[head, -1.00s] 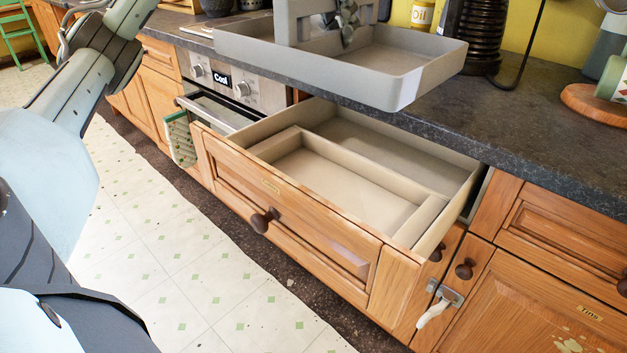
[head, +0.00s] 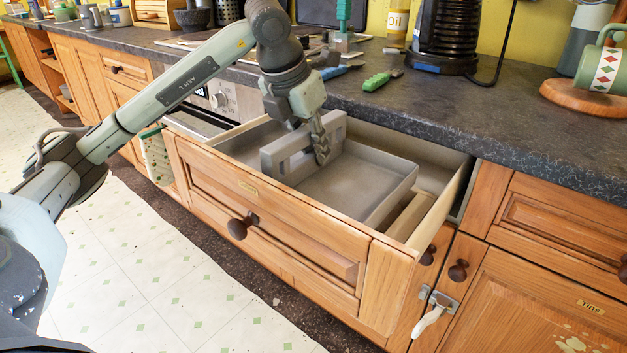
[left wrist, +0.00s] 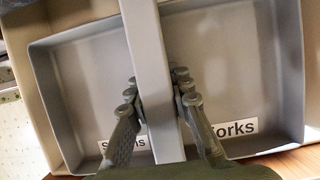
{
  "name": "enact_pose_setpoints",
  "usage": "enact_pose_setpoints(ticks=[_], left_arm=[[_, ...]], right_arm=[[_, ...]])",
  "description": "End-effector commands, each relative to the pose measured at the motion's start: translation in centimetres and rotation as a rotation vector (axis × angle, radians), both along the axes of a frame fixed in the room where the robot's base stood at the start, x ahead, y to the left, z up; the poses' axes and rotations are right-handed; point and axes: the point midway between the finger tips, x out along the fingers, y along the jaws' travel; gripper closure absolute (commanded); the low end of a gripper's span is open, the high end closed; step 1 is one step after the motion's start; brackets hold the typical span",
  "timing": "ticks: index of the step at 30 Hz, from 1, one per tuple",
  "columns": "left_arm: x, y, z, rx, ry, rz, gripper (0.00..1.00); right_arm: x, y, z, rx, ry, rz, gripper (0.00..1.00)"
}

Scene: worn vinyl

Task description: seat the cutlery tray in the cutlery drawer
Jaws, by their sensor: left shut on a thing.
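The grey cutlery tray (head: 348,188) is inside the open cutlery drawer (head: 285,222), with its upright central handle near the drawer's rim. A beige divider of the drawer shows to the right of the tray. I cannot tell whether the tray rests on the drawer's floor. My left gripper (head: 321,155) is shut on the tray's handle. In the left wrist view the fingers (left wrist: 163,105) close on both sides of the handle, and the tray (left wrist: 85,85) shows labels on its floor, one reading "Forks", the other partly covered. My right gripper is not in view.
The dark worktop (head: 490,115) runs behind the drawer. A latch (head: 436,308) hangs below right.

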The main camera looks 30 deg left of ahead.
Motion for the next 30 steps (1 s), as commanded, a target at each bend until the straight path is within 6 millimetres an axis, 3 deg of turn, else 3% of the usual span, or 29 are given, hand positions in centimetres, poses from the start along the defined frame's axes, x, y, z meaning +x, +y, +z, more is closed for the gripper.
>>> enact_pose_setpoints(ticks=[2,8,16,29,30], left_arm=[[-0.1,0.0,-1.4,0.000,0.002,0.000,1.00],[0.0,0.0,-2.8,-0.001,-0.002,0.000,1.00],[0.0,0.0,-6.1,-0.001,0.000,0.000,1.00],[0.0,0.0,-6.4,-0.001,-0.003,0.000,1.00],[0.0,0.0,-6.4,-0.001,-0.001,0.000,0.77]], right_arm=[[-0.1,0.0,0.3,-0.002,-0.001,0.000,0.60],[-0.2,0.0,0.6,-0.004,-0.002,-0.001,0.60],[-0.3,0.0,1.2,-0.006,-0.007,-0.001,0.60],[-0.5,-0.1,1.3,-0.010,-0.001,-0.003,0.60],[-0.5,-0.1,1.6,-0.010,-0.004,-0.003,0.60]])
